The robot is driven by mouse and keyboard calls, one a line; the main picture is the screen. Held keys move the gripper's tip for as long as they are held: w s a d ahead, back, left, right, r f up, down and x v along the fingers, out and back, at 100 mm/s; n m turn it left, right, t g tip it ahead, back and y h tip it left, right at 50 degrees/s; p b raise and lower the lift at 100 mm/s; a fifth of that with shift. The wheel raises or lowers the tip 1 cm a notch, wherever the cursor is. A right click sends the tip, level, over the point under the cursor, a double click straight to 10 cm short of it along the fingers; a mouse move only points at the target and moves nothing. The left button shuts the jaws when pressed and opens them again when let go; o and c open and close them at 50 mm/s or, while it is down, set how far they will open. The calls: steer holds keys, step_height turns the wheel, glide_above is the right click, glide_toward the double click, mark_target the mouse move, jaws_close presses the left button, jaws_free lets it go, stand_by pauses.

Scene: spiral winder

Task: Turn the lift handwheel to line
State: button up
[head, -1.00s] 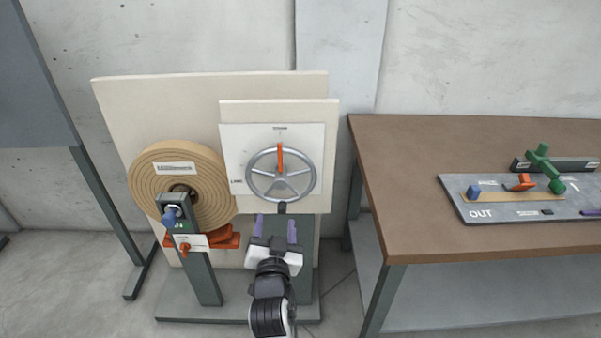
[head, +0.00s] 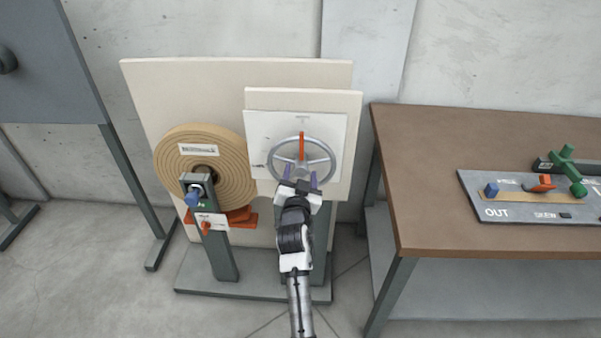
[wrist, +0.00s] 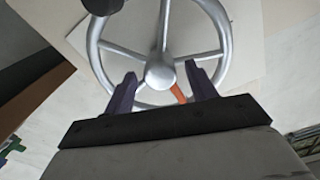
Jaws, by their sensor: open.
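The lift handwheel (head: 319,161) is a grey spoked wheel on a white plate (head: 258,136) on the beige panel. An orange pointer (head: 302,146) stands upright from its hub toward the top label. A line label is at the plate's left edge, too small to read now. My gripper (head: 299,181) is at the wheel's lower part, open, its purple fingers pointing up. In the wrist view the wheel (wrist: 226,35) fills the upper middle, with the dark knob (wrist: 103,5) at upper left. The open gripper (wrist: 162,88) has a finger on either side below the hub, with nothing seen clamped; contact is unclear.
A tan roll (head: 235,165) on a stand with a blue knob (head: 192,197) and orange parts is to the left. A brown table (head: 430,150) with a grey control board (head: 510,212) stands to the right. Grey floor shows in front.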

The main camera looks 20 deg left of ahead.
steer(key=shift+w, duration=0.15)
steer(key=shift+c, duration=0.3)
jaws_close()
